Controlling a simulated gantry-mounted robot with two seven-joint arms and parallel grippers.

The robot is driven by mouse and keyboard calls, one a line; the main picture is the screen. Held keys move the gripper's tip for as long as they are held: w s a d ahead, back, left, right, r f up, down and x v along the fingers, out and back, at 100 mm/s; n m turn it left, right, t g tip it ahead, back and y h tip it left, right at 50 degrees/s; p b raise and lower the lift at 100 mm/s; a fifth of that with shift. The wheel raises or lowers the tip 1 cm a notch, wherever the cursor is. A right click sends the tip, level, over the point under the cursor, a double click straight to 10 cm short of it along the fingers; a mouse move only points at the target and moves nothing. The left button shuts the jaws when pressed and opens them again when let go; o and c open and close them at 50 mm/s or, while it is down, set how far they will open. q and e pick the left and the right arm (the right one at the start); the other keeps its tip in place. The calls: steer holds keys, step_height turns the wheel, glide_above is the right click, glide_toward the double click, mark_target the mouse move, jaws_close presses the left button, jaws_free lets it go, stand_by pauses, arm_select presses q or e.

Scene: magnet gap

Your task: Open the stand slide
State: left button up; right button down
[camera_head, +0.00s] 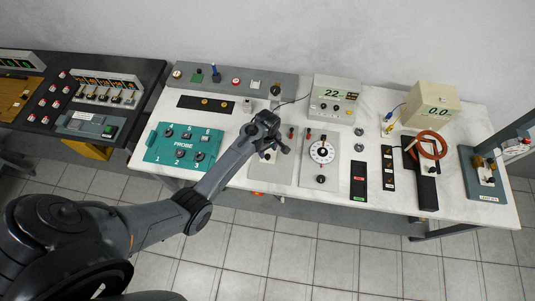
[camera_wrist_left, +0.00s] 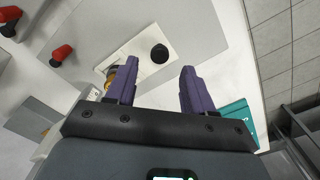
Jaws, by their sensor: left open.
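I cannot tell for sure which part is the stand slide. A blue-grey stand (camera_head: 486,174) with a white block and dark knobs stands at the right end of the white bench; its label is too small to read. My left gripper (camera_head: 276,149) is far to the left of it, above a grey plate (camera_head: 268,177). In the left wrist view the gripper (camera_wrist_left: 159,72) is open and empty. A cream square with a black round knob (camera_wrist_left: 159,54) lies beyond and between its purple fingers, apart from them. My right gripper is not in view.
A teal PROBE box (camera_head: 184,146) is left of my gripper. A dial panel (camera_head: 321,151), a black switch strip (camera_head: 358,182) and a red cable coil (camera_head: 432,145) lie between gripper and stand. Meter boxes (camera_head: 334,96) stand at the back. Red knobs (camera_wrist_left: 61,54) show left of the fingers.

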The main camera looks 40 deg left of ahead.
mark_target(267, 156)
arm_select(q)
steer(key=shift+f, duration=2.25)
steer(key=shift+c, duration=0.2)
jaws_close()
